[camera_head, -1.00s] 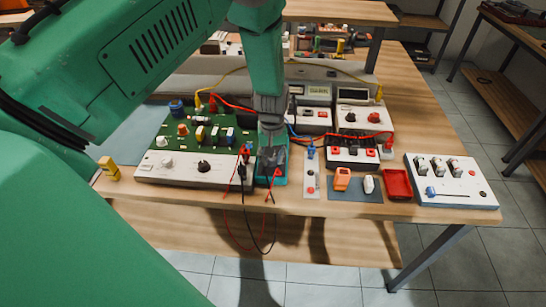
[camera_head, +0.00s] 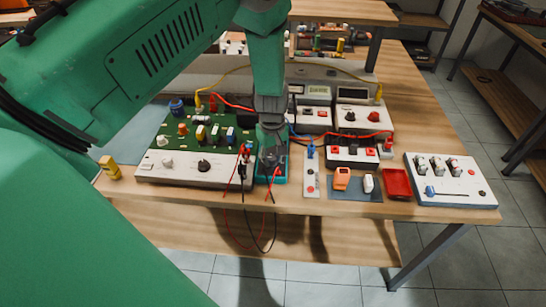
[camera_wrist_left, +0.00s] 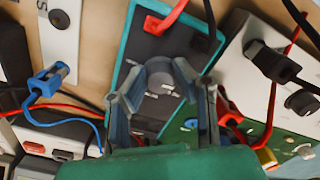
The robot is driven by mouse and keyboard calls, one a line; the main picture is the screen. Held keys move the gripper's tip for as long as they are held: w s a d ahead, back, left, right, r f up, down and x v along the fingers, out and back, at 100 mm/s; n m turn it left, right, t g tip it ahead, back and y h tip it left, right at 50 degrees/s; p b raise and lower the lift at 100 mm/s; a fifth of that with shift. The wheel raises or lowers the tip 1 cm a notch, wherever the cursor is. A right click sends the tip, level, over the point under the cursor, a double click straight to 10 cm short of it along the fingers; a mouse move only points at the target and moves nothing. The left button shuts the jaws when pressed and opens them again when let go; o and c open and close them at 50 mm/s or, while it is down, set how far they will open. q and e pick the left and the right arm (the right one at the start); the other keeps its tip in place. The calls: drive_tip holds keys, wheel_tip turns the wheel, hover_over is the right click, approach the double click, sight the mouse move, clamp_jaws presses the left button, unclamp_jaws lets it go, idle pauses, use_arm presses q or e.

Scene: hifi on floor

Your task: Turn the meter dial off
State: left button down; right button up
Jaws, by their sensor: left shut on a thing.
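The meter is a dark-faced box with a teal edge (camera_head: 282,177) at the front of the table, right of the green circuit board. In the left wrist view its dark face and teal rim (camera_wrist_left: 119,58) show, with a red and a black lead plugged into one end. My left gripper (camera_head: 269,160) points down over the meter from above. In the left wrist view its two fingers (camera_wrist_left: 160,85) are around the grey round dial (camera_wrist_left: 159,83), shut on it. The dial is hidden by the gripper in the head view. My right gripper is not in view.
A green circuit board on a white base (camera_head: 185,173) stands to the left. A white strip with a blue plug (camera_head: 311,180), a red tray (camera_head: 397,184) and a white switch panel (camera_head: 450,182) lie to the right. Red and black leads hang over the table's front edge.

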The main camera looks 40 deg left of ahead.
sight(272, 158)
use_arm(q)
drive_tip(key=c, duration=1.3)
unclamp_jaws()
drive_tip(key=shift+r, duration=0.1)
drive_tip(key=shift+r, duration=0.3)
wheel_tip(272, 158, up, 11)
drive_tip(key=shift+r, duration=0.1)
